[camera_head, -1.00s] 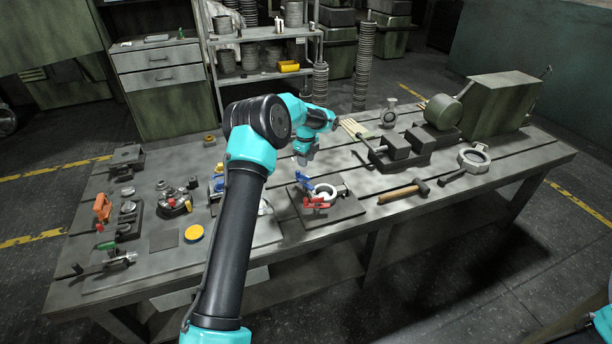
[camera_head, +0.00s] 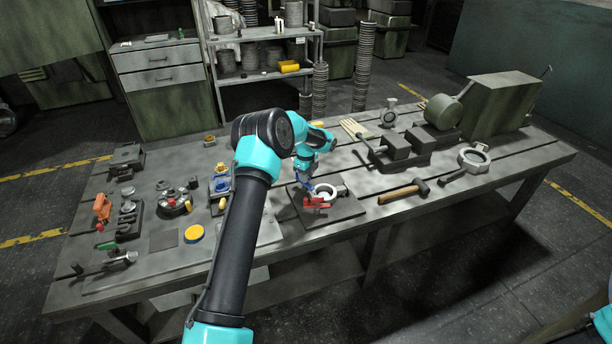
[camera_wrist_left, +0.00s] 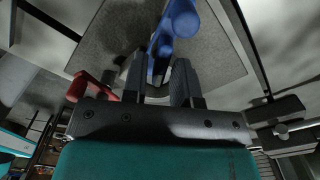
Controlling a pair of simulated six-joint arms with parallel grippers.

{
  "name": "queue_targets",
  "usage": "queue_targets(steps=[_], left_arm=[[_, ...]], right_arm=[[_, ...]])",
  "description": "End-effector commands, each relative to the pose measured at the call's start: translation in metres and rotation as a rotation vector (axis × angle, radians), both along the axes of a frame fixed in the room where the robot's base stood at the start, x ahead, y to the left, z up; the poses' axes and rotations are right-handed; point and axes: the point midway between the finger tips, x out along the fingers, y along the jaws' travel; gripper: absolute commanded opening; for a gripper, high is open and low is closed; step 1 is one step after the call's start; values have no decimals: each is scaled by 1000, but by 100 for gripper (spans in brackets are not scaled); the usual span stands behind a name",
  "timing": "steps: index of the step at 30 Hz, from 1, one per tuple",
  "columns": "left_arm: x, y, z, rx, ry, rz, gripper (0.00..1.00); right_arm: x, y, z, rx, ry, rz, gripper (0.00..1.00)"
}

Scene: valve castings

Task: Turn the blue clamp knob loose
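The blue clamp knob (camera_head: 308,186) is on a clamp with a red part (camera_head: 316,203), beside a pale ring-shaped casting (camera_head: 340,192) on a dark square plate (camera_head: 345,212). My left gripper (camera_head: 305,172) reaches down over the knob and hides part of it. In the left wrist view the blue knob (camera_wrist_left: 160,48) runs down between the two fingers of the left gripper (camera_wrist_left: 159,75). The fingers stand apart on either side of it; firm contact is not visible. The red part (camera_wrist_left: 90,85) shows at the left there. My right gripper is out of view.
Left of my arm stand another fixture with blue and yellow parts (camera_head: 221,183), a yellow disc (camera_head: 194,233) and an orange clamp (camera_head: 102,208). A hammer (camera_head: 404,191) and a vise (camera_head: 400,150) lie to the right. The bench front at right is clear.

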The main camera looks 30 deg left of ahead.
Motion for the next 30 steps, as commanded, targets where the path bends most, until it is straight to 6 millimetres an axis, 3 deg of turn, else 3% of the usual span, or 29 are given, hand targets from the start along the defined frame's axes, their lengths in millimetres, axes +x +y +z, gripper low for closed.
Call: queue_targets(steps=[8,20,30], left_arm=[[0,0,0,0,0,0,0],[0,0,0,0,0,23,0],[1,0,0,0,1,182,0]], right_arm=[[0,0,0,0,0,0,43],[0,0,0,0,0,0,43],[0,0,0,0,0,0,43]])
